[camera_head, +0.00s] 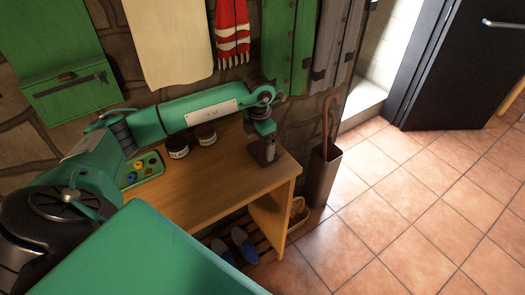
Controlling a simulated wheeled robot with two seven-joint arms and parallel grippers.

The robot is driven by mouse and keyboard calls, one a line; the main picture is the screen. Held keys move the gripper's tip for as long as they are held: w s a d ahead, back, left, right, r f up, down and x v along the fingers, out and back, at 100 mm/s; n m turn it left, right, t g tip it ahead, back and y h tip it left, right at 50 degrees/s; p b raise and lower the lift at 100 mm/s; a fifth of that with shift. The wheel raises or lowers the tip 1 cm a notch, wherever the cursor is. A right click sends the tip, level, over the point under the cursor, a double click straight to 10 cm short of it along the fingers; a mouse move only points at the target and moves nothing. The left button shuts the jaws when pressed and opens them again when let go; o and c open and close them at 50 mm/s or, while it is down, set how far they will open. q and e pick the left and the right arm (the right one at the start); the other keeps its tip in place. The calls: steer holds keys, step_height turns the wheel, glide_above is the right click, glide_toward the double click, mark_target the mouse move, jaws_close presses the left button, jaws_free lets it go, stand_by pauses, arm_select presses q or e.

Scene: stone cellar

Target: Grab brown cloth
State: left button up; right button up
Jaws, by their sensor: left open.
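I see no cloth that is clearly brown. A cream cloth (168,42) hangs on the stone wall at the upper left, beside a red and white striped scarf (232,32). My left arm reaches across from the left, and my left gripper (263,157) points down at the right end of the wooden bench (200,185). It is open, small in the view, and below and to the right of the hanging cloth. A dark brownish shape shows at its fingers; I cannot tell what it is. My right gripper is out of view.
Two dark jars (206,134) and a green tray (143,168) with coloured discs stand on the bench. Blue slippers (244,243) and a basket (298,213) are below. An umbrella stand (323,176) is right of the bench. The tiled floor (410,225) is clear.

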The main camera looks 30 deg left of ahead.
mark_target(259, 151)
arm_select(q)
steer(key=shift+w+f+p, duration=0.1)
steer(key=shift+f+p, duration=0.3)
steer(key=shift+f, duration=1.4)
steer(key=c, duration=0.7)
steer(key=shift+r, duration=0.1)
